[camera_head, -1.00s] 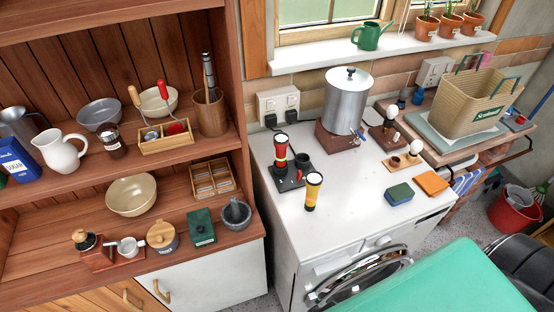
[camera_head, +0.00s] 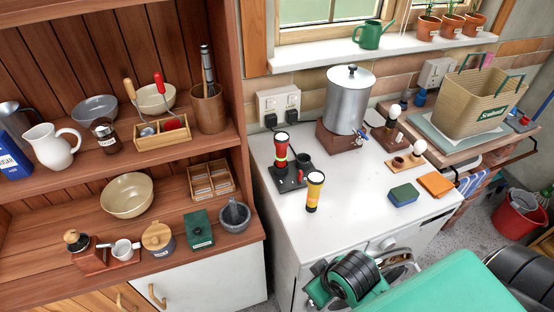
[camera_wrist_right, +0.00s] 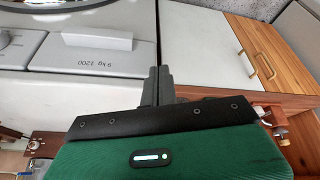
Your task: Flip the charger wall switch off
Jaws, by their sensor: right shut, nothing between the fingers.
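The white double wall socket (camera_head: 278,104) is on the wall behind the washing machine's left rear corner, with two black plugs in it. The settings of its small switches are too small to tell. A black charger base (camera_head: 289,178) stands on the white top with a red torch (camera_head: 281,150) upright on it. My right gripper (camera_wrist_right: 158,72) is shut and empty in the right wrist view, before the washing machine's front. In the head view part of my right arm shows low in front of the machine, well below and away from the socket. My left gripper is not in view.
A yellow torch (camera_head: 314,192) stands on the machine top (camera_head: 345,215), in front of the charger. A steel urn (camera_head: 347,100) stands right of the socket. The wooden shelf unit (camera_head: 240,150) stands close on the left. The front middle of the top is clear.

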